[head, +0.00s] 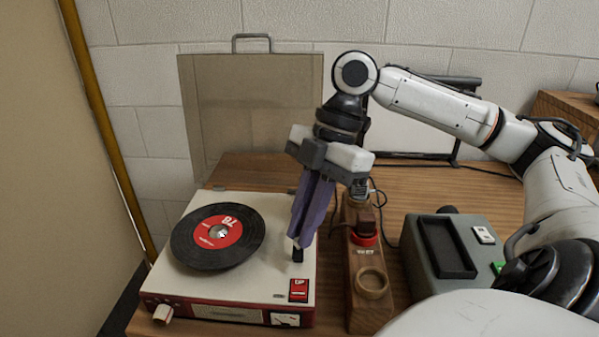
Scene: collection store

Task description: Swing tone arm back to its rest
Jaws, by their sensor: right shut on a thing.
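The record player (275,270) has a cream top and a red front, and its tinted lid (250,110) stands open behind it. A black record (190,248) with a red label lies on the platter. My right gripper (303,240) points down over the deck's right side, clear of the record, with its purple fingers shut on the tone arm. The fingers hide most of the tone arm; a small dark part (297,256) shows just below the tips. Whether it touches its rest cannot be seen. My left gripper is out of view.
A wooden block (363,313) with a round ring and a red-banded piece stands close to the right of the player. A grey device (422,285) with a dark recess is further right. Cables and a black frame (460,110) lie behind.

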